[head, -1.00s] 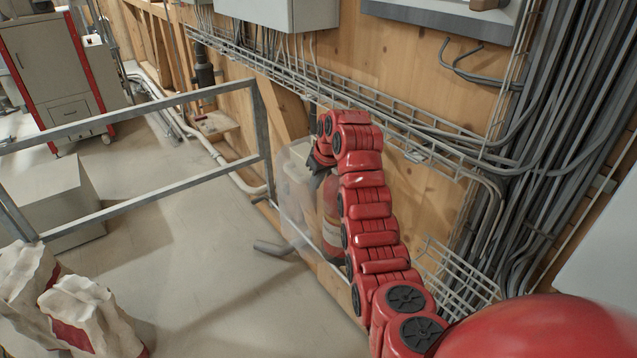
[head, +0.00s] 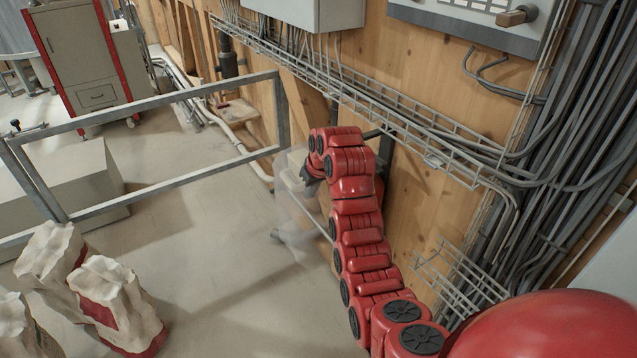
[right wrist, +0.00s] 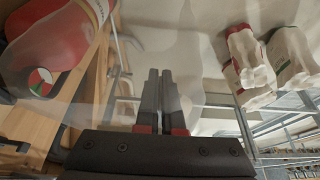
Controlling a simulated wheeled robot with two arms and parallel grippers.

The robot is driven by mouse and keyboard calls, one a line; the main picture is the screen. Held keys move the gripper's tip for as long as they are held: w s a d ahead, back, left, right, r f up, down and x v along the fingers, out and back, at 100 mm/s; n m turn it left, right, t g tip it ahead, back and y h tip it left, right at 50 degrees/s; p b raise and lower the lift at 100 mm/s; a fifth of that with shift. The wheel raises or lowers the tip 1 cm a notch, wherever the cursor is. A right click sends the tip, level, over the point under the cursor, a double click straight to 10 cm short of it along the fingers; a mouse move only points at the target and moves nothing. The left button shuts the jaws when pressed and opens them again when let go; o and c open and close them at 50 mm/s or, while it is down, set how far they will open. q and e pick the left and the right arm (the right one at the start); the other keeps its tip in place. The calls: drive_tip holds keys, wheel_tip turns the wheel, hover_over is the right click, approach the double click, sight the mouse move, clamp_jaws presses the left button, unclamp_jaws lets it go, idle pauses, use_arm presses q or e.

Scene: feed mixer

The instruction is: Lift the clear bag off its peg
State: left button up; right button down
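The clear bag (head: 291,218) is a see-through sheet hanging below my right gripper (head: 308,174) in the head view, in front of the wooden wall. In the right wrist view the two dark fingers of my right gripper (right wrist: 158,92) are close together, with hazy clear film around their tips. They appear shut on the bag's upper part. My red right arm covers part of the bag and the wall behind. I cannot make out the peg or whether the bag still touches it. My left gripper is in neither view.
A grey metal railing (head: 185,183) runs to the left of the bag. A wire cable tray (head: 430,150) runs along the wall. Feed sacks (head: 110,292) stand at lower left. The floor between is clear.

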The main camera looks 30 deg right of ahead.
drive_tip(key=a+p, duration=0.3)
drive_tip(key=a, duration=0.5)
drive_tip(key=shift+s, duration=0.3)
idle(0.3)
